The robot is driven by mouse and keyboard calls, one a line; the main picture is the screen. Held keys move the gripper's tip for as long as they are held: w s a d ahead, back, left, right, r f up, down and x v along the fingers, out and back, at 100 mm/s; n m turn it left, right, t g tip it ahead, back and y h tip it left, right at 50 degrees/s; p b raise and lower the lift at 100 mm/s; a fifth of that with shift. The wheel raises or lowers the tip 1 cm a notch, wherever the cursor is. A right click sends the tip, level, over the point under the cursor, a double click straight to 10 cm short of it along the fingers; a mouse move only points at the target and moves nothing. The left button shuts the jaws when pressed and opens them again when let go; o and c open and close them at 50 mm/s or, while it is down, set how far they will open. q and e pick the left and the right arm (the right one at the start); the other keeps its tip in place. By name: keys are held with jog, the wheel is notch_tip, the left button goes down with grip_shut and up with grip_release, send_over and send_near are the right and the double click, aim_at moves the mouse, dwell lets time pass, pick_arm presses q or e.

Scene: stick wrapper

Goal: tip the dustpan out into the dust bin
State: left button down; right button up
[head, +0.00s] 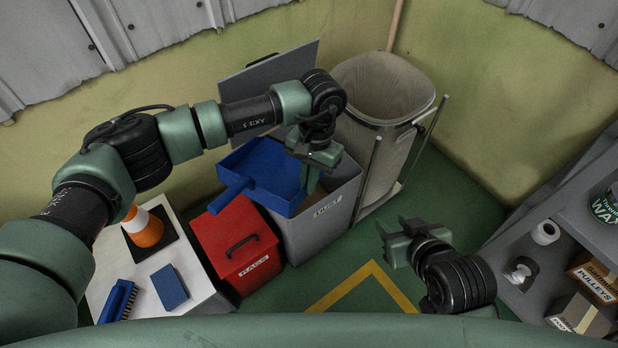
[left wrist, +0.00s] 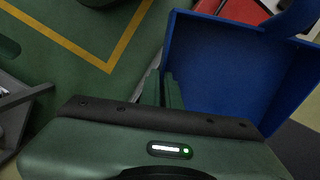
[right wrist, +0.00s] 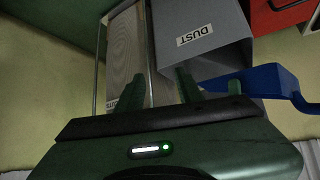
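The blue dustpan (head: 262,168) is in the air over the open top of the grey dust bin (head: 318,225), which is labelled DUST. Its handle points to the lower left. My left gripper (head: 318,158) is shut on the pan's side wall; in the left wrist view its fingers (left wrist: 167,90) straddle that edge. The pan's inside (left wrist: 215,70) looks bare there, and its exact tilt is hard to tell. My right gripper (head: 390,243) is open and empty, in front of the bin to the right. The right wrist view shows the dustpan (right wrist: 258,80) beside the bin (right wrist: 200,15).
The bin's grey lid (head: 290,65) stands open behind it. A red RAGS box (head: 235,240) is at the left, a tall beige bin (head: 375,130) at the right rear. A white table (head: 185,245) holds a cone, brush and sponge. Shelves (head: 560,235) stand far right.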

pick_arm(q)
jog(key=shift+s+a+r+p, duration=0.1)
jog(key=shift+s+r+p, duration=0.15)
jog(key=shift+p, duration=0.6)
jog(key=shift+a+r+t+p, duration=0.1)
jog(key=shift+r+t+p, duration=0.2)
jog(key=shift+r+t, duration=0.1)
jog(key=shift+s+r+t+h+p, duration=0.15)
jog(key=shift+r+t+h+p, duration=0.15)
jog(key=shift+r+t+h, duration=0.15)
pick_arm(e)
jog(key=s+d+f+g, duration=0.1)
jog(key=s+g, duration=0.1)
jog(key=s, duration=0.3)
jog(key=s+d+f+g+h, duration=0.1)
jog(key=s+d+g, duration=0.1)
jog(key=s+g, duration=0.1)
jog(key=shift+s+f, duration=0.3)
jog(key=shift+s, duration=0.6)
